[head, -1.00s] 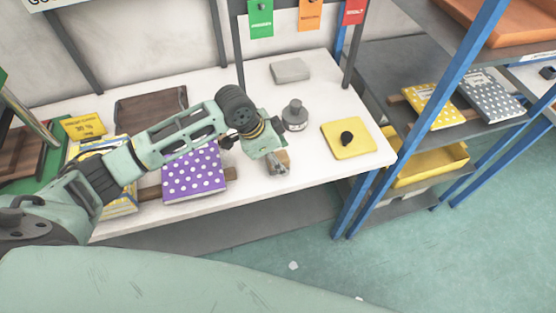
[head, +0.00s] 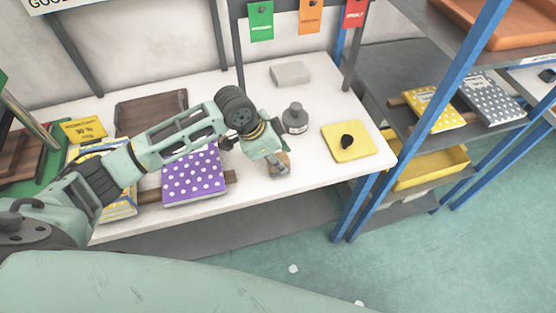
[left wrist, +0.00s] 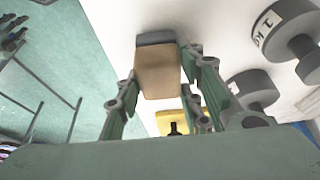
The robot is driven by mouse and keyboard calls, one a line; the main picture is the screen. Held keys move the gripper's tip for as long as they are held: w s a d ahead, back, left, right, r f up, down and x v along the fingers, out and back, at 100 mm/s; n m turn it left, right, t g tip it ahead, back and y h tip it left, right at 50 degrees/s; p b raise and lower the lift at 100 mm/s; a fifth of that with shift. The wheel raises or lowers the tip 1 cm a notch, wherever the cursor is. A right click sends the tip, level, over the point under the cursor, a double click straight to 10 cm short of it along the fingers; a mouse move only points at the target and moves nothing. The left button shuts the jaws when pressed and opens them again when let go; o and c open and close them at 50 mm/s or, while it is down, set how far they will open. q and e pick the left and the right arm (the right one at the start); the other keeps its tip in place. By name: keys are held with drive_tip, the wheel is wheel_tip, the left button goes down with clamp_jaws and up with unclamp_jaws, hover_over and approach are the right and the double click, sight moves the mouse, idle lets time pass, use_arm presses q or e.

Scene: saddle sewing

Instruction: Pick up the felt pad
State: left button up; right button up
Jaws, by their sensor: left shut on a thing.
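My left gripper (head: 279,170) is low over the front part of the white table, right of the purple dotted package. In the left wrist view its fingers (left wrist: 160,85) are closed on both sides of a tan block with a dark grey layer at its far end, which looks like the felt pad (left wrist: 158,72). In the head view the felt pad (head: 284,158) shows only as a small tan patch by the fingers. I cannot tell whether it touches the table. My right gripper is not in view.
A grey weight (head: 294,118) stands just behind the gripper. A yellow pad (head: 335,151) with a black knob lies to the right, and a grey block (head: 290,72) lies at the back. The purple dotted package (head: 194,180) is to the left. Blue shelf posts (head: 362,205) stand beyond the table's right end.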

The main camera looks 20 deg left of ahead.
sight(285, 158)
use_arm(q)
drive_tip(key=shift+r, duration=0.5)
drive_tip(key=r, duration=0.1)
drive_tip(key=r+b, duration=0.1)
drive_tip(key=shift+d+r, duration=0.25)
drive_tip(key=shift+r, duration=0.15)
drive_tip(key=s+d+r+b, duration=0.2)
drive_tip(key=s+d+r, duration=0.3)
drive_tip(key=d, duration=0.5)
drive_tip(key=shift+s+r, duration=0.2)
drive_tip(key=shift+r, duration=0.65)
drive_tip(key=shift+a, duration=0.1)
